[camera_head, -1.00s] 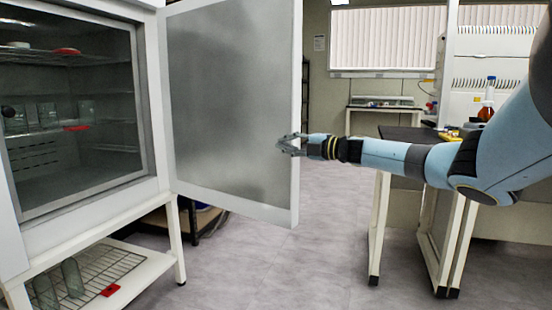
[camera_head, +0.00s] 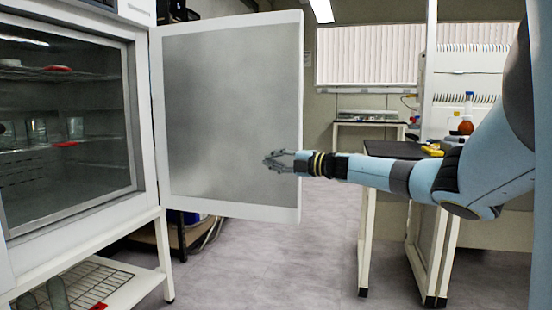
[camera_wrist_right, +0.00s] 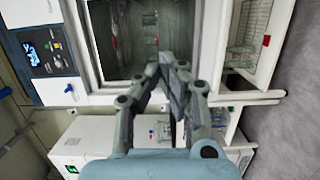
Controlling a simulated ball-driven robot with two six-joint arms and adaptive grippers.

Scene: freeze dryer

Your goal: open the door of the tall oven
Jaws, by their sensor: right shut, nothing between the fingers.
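The tall oven (camera_head: 143,120) stands at the left of the head view. Its door (camera_head: 230,60) is swung wide open to the right, with its grey inner panel facing me. The oven's shelves show behind a dark inner pane or opening; I cannot tell which. My right gripper (camera_head: 277,161) is shut and empty, in front of the door's inner face near its free edge; I cannot tell whether it touches. In the right wrist view the gripper (camera_wrist_right: 172,62) has its fingertips together, with the oven front (camera_wrist_right: 70,45) beyond. My left gripper is not in view.
A wire rack (camera_head: 95,285) sits on the low shelf under the oven. A dark-topped bench (camera_head: 400,150) with a flask (camera_head: 465,127) stands at the right, beneath and behind my right arm. The grey floor (camera_head: 290,260) between oven and bench is clear.

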